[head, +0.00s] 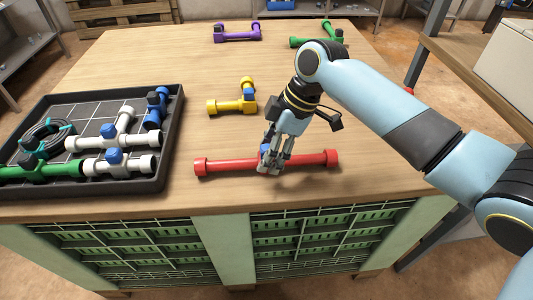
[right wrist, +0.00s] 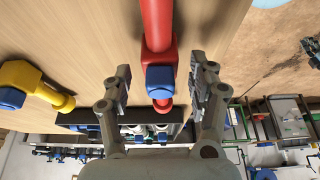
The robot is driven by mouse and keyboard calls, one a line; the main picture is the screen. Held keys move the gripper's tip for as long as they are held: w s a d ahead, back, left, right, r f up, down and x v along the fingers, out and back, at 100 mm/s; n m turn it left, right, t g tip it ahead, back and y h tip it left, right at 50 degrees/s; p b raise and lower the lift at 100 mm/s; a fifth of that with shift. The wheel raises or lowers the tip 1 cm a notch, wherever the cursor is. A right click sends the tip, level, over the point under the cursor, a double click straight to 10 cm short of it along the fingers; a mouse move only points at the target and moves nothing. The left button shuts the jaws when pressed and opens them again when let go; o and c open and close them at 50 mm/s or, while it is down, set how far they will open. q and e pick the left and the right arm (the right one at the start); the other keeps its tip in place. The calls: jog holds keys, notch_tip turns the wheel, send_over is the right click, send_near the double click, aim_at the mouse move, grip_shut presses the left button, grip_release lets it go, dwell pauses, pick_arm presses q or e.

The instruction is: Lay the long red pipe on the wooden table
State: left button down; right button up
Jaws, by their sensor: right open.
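The long red pipe (head: 225,166) lies across the wooden table (head: 205,135) near its front edge, with a red collar at each end and a blue part at its middle. My right gripper (head: 270,168) is over the middle of the pipe and partly hides the blue part. In the right wrist view, its open fingers (right wrist: 160,72) stand on either side of the red pipe (right wrist: 157,25) and its blue part, with gaps showing. My left gripper is in neither view.
A dark tray (head: 170,160) with white, green and blue pipe parts stands at the left. A yellow pipe piece (head: 225,106) lies behind the red pipe. Purple (head: 235,36) and green (head: 310,41) pieces lie at the far edge. The table's middle has free room.

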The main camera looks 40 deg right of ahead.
jog(key=p+v, duration=0.1)
jog(key=v, duration=0.9)
jog(key=shift+s+r, duration=0.1)
